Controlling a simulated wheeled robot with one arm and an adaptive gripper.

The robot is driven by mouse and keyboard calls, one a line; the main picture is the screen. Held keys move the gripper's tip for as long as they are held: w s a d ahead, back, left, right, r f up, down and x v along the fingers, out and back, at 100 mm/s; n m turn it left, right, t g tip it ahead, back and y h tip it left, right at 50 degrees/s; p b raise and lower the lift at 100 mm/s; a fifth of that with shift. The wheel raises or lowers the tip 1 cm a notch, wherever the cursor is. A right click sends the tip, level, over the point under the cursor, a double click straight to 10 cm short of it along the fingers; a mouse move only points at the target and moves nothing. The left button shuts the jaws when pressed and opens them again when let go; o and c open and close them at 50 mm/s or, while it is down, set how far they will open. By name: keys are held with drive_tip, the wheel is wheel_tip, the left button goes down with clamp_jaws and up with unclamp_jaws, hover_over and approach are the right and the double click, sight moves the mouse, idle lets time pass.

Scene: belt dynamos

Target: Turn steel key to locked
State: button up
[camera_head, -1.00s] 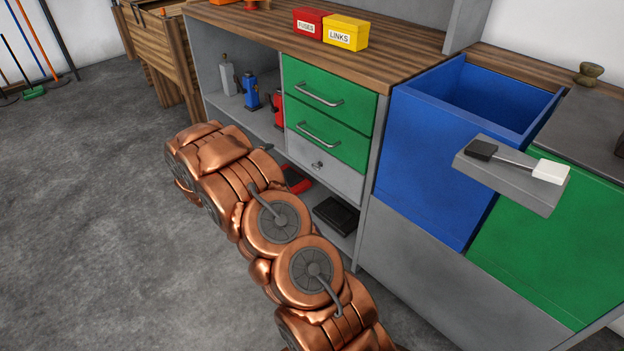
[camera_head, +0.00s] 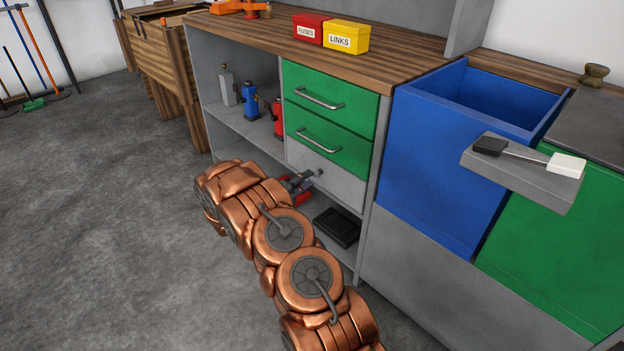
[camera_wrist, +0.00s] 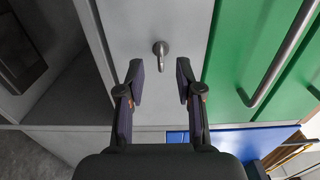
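The steel key (camera_wrist: 162,52) sticks out of the grey drawer front in the wrist view, ahead of my gripper and roughly centred between its fingers. In the head view the key (camera_head: 318,173) shows small on the grey drawer (camera_head: 340,180) below two green drawers. My gripper (camera_wrist: 158,72) is open, with a finger at each side and nothing between them. The key looks a little beyond the fingertips, not touched. In the head view my gripper (camera_head: 301,181) is just left of the key, partly hidden by my arm.
Green drawers (camera_head: 330,118) with bar handles sit above. A black box (camera_head: 337,227) lies on the lower shelf. A blue bin (camera_head: 440,150) and a grey ledge with a black-and-white lever (camera_head: 522,170) stand to the right. Open floor (camera_head: 110,220) lies to the left.

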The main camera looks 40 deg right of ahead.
sight(317, 174)
drive_tip(key=shift+d, duration=1.35)
clamp_jaws()
